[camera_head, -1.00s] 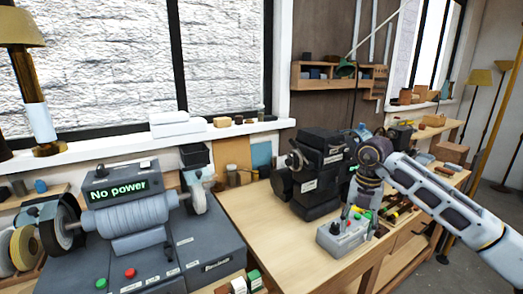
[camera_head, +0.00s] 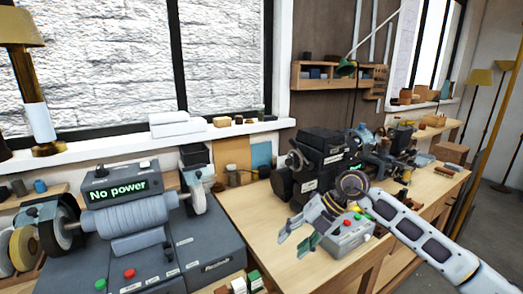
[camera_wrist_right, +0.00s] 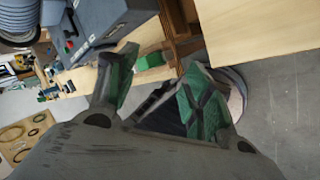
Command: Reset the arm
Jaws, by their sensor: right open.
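My right gripper (camera_head: 296,240) is open and empty. In the head view it hangs over the front of the wooden bench (camera_head: 252,222), beside a small grey control box (camera_head: 347,236) with coloured buttons. In the right wrist view its two green-padded fingers (camera_wrist_right: 158,95) are spread apart, with nothing between them. My right arm comes in from the lower right. My left gripper is not in view.
A grey machine (camera_head: 130,215) reading "No power" stands at the left. A black machine (camera_head: 318,165) stands behind the control box. More small machines and tools crowd the bench at the right. Open floor (camera_wrist_right: 285,110) shows in the right wrist view.

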